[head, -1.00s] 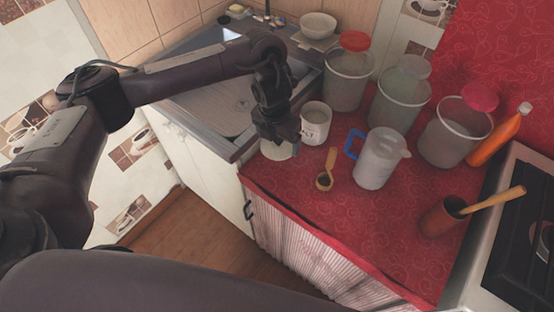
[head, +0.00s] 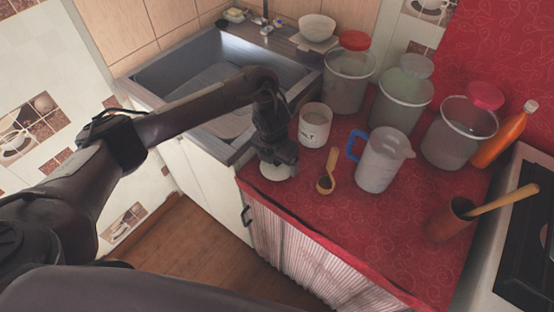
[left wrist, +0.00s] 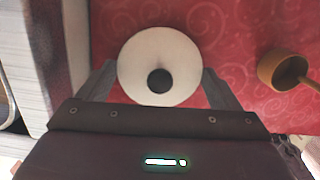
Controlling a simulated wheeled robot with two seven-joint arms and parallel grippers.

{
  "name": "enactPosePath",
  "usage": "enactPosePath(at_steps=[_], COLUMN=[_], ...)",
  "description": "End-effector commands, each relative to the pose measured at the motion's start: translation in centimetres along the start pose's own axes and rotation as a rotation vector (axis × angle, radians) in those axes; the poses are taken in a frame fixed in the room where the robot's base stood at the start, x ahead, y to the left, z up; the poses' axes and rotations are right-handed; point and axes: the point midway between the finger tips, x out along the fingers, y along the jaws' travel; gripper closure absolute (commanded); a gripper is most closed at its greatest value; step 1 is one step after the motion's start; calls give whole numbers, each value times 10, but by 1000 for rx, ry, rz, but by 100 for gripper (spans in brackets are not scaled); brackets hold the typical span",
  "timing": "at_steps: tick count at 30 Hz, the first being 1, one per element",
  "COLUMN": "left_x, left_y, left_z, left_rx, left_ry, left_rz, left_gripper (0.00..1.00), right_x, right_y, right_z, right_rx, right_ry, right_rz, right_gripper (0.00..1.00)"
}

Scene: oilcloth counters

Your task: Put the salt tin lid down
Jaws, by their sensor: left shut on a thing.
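The salt tin lid (left wrist: 140,58) is a pale round disc with a dark knob (left wrist: 160,80) in the left wrist view. Its pale edge (head: 276,174) shows under my left gripper (head: 278,160) in the head view. My left gripper is shut on the lid, with a finger on either side in the wrist view. The lid is low over the front left corner of the red counter (head: 330,215); I cannot tell whether it touches. The white salt tin (head: 315,128) stands open just behind and to the right. My right gripper is not in view.
A wooden scoop (head: 326,180) lies right of the lid. A jug with a blue handle (head: 380,162) and large canisters (head: 402,100) stand further right and behind. The sink (head: 205,75) is left, beyond the counter's edge. Bare red cloth lies in front of the scoop.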

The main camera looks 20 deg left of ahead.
Motion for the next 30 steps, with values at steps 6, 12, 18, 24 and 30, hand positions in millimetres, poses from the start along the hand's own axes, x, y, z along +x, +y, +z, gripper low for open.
enactPosePath(at_steps=[6, 12, 18, 24, 30], left_x=[1, -1, -31, -76, -108], left_y=[0, 0, 2, 1, 1], left_z=[0, 0, 2, 3, 1], left_rx=[0, 0, 2, 4, 1], left_ry=[0, 0, -5, -6, -2], left_rz=[0, 0, 3, 4, 2], left_gripper=[0, 0, 0, 0, 0], right_x=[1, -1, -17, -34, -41], right_y=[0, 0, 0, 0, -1], right_z=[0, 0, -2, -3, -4], right_rx=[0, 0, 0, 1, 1], right_ry=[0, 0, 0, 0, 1], right_rz=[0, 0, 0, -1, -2], right_gripper=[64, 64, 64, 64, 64])
